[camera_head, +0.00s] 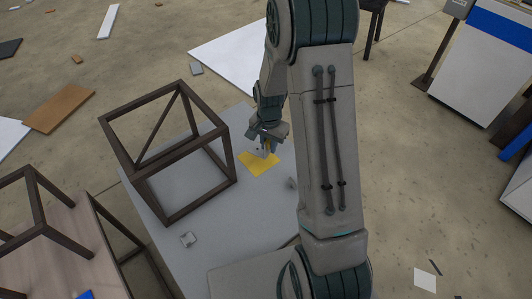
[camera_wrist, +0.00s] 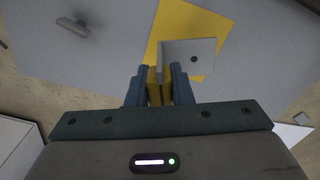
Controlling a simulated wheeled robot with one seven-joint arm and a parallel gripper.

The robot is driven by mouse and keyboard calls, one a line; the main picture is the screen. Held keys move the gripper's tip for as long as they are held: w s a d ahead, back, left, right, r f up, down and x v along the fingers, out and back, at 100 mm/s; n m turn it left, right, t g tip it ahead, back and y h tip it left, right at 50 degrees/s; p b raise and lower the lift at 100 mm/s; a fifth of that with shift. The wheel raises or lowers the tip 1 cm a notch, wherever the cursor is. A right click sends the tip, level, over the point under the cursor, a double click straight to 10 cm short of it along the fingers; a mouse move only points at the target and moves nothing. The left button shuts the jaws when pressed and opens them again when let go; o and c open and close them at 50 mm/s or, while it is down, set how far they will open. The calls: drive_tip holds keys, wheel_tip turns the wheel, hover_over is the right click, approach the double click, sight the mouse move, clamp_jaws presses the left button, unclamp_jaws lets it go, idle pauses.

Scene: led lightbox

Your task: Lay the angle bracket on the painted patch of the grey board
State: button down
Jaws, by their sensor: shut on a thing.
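The grey angle bracket (camera_wrist: 190,54) is gripped at the tips of my gripper (camera_wrist: 158,76) in the wrist view. One flat leg with a dark hole faces the camera, and the other leg is edge-on between the fingers. The yellow painted patch (camera_wrist: 177,18) shows behind the bracket, which covers part of it. In the head view, my gripper (camera_head: 266,141) is over the far edge of the yellow patch (camera_head: 259,166) on the grey board (camera_head: 218,211). The bracket is small there and partly hidden by the fingers. I cannot tell whether it touches the patch.
A dark open frame (camera_head: 187,205) stands on the board left of the patch. The board between the frame and my arm is mostly bare.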

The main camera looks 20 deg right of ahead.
sight(267, 153)
drive_tip(key=shift+w+a+f, duration=0.15)
drive_tip(key=shift+f, duration=2)
drive_tip(key=shift+f+b, duration=0.15)
drive_tip(key=shift+b, duration=0.25)
drive_tip(key=c, duration=1.3)
unclamp_jaws()
